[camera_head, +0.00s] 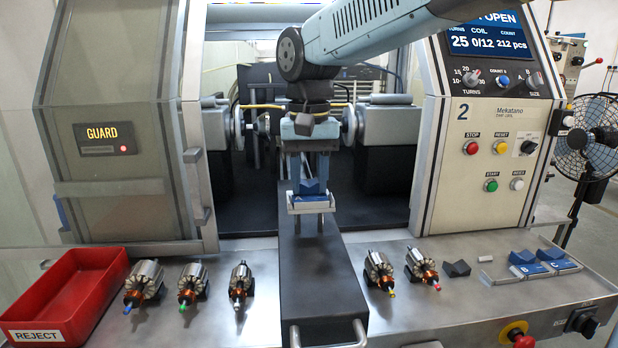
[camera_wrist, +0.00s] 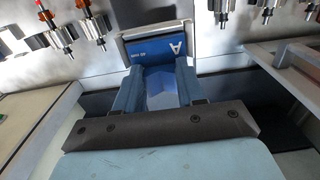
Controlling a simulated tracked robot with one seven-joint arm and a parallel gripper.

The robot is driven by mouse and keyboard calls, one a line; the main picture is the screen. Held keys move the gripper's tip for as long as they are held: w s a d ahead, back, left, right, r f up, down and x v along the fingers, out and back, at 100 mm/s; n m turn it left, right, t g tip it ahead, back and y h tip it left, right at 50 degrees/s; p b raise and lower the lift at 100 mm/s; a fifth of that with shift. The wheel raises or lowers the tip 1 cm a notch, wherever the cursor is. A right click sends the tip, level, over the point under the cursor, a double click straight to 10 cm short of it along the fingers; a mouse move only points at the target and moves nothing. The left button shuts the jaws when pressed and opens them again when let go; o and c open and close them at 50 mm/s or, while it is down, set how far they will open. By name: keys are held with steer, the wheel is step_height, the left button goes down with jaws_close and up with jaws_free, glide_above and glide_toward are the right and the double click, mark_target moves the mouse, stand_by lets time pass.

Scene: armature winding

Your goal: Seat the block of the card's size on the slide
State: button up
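A blue V-topped block (camera_head: 310,187) stands at the grey holder (camera_head: 325,207) on the dark slide (camera_head: 312,270), in the middle of the head view. In the wrist view the block (camera_wrist: 165,88) shows between my fingers, with a blue face marked A (camera_wrist: 160,48) inside the holder's frame (camera_wrist: 127,48). My gripper (camera_head: 309,172) points down, with one finger on each side of the block, and appears shut on it. Whether the block rests fully on the holder is hard to tell. No size card is legible.
More blue blocks (camera_head: 533,269) lie in a grey rack at right, beside a dark V-block (camera_head: 456,268). Several armatures (camera_head: 193,283) stand on the bench on both sides of the slide. A red reject bin (camera_head: 68,290) is at left; the control panel (camera_head: 490,150) is at right.

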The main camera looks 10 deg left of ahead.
steer(key=o, duration=0.3)
steer(key=shift+f, duration=0.15)
steer(key=shift+o, duration=0.6)
steer(key=shift+r, duration=0.3)
step_height(320, 180, up, 13)
steer(key=shift+r, duration=0.2)
steer(key=shift+d, duration=0.1)
